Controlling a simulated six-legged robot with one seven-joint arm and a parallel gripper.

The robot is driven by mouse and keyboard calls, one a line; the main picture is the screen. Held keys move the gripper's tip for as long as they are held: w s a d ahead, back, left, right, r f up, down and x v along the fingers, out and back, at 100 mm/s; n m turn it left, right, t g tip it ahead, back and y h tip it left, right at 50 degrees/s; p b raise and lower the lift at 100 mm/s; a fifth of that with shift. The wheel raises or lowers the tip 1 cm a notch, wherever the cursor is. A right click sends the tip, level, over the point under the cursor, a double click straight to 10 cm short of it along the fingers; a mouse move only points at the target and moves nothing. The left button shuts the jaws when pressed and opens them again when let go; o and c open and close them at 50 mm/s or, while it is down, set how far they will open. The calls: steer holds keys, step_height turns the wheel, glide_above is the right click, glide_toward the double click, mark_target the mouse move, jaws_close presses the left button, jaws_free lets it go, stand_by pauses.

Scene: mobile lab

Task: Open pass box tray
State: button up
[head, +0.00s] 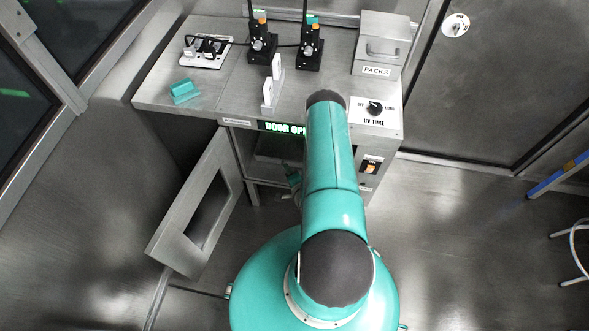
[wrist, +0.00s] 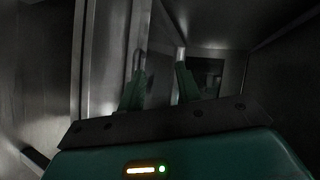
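The pass box (head: 250,165) is built into the front of the steel bench, under a green display that reads "DOOR OP…", the rest hidden by my arm. Its windowed door (head: 170,246) hangs wide open to the left. The interior is dark, and I cannot clearly make out the tray. My gripper (head: 293,182) is at the box opening, mostly hidden by my teal arm. In the wrist view my gripper (wrist: 160,75) has its two fingers apart, with no object clearly between them. Dim metal walls surround it there.
The bench top (head: 225,90) holds two radios in chargers (head: 262,45), a power strip (head: 205,50), a teal block (head: 184,91) and a PACKS box (head: 382,42). A UV TIME knob (head: 375,107) and rocker switch (head: 370,168) are right of my arm. The floor at right is mostly clear.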

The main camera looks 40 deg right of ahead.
steer(key=s+f+m+t+h, duration=0.1)
steer(key=s+f+m+h, duration=0.3)
steer(key=s, duration=0.5)
steer(key=shift+m+y, duration=0.3)
steer(key=x, duration=0.9)
steer(key=f+x, duration=0.1)
steer(key=x, duration=0.3)
steer(key=shift+w, duration=0.2)
jaws_close()
